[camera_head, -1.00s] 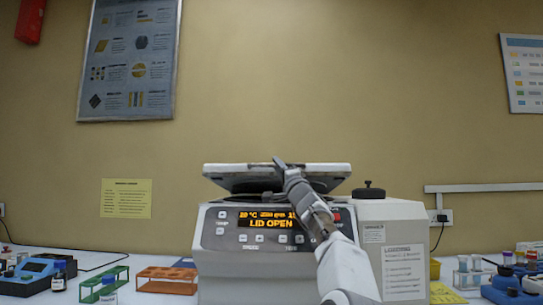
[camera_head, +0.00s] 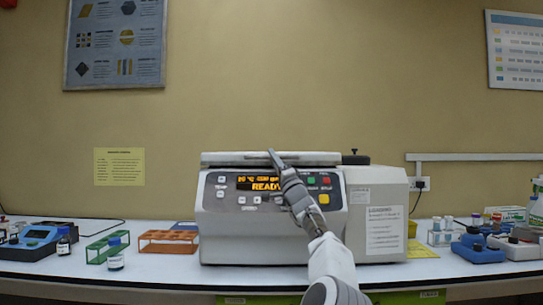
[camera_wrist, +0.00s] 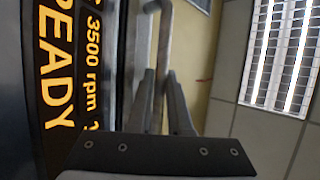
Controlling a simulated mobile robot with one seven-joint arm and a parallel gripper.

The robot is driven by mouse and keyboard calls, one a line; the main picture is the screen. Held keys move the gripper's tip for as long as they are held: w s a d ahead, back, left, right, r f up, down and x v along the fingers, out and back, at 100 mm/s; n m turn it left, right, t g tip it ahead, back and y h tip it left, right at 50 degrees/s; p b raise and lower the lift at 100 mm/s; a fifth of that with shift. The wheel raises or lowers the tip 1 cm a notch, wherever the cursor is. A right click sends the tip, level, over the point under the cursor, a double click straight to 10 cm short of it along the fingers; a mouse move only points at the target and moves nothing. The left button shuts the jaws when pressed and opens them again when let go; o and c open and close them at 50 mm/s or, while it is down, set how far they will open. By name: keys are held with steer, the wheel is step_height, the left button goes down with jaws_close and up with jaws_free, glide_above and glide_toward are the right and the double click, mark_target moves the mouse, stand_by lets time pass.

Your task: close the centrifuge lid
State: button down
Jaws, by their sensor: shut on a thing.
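The centrifuge (camera_head: 225,225) stands on the bench in the middle of the head view. Its flat pale lid (camera_head: 330,158) lies level and low on top of the body, with no clear gap visible at the front. The orange display (camera_head: 262,184) reads READY, and 3500 rpm shows in the wrist view. My gripper (camera_head: 274,157) is at the lid's front edge, left of centre. In the wrist view my two fingers (camera_wrist: 159,82) are closed around a thin grey bar of the lid (camera_wrist: 163,42).
An orange rack (camera_head: 168,242), a green rack (camera_head: 98,251) and small bottles (camera_head: 115,256) stand to the left. A blue device (camera_head: 478,250) and vials stand to the right. A black knob (camera_head: 355,158) sits at the centrifuge's back right. The bench front left of centre is clear.

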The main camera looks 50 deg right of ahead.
steer(key=shift+w+d+f, duration=0.15)
steer(key=shift+w+f, duration=0.05)
steer(key=shift+f, duration=0.35)
steer(key=c, duration=1.1)
jaws_free()
steer(key=shift+s, duration=0.2)
steer(key=shift+b+v, duration=0.6)
steer(key=shift+v, duration=0.75)
steer(key=v, duration=1.4)
steer(key=shift+s+r, duration=0.15)
steer(key=shift+s, duration=0.15)
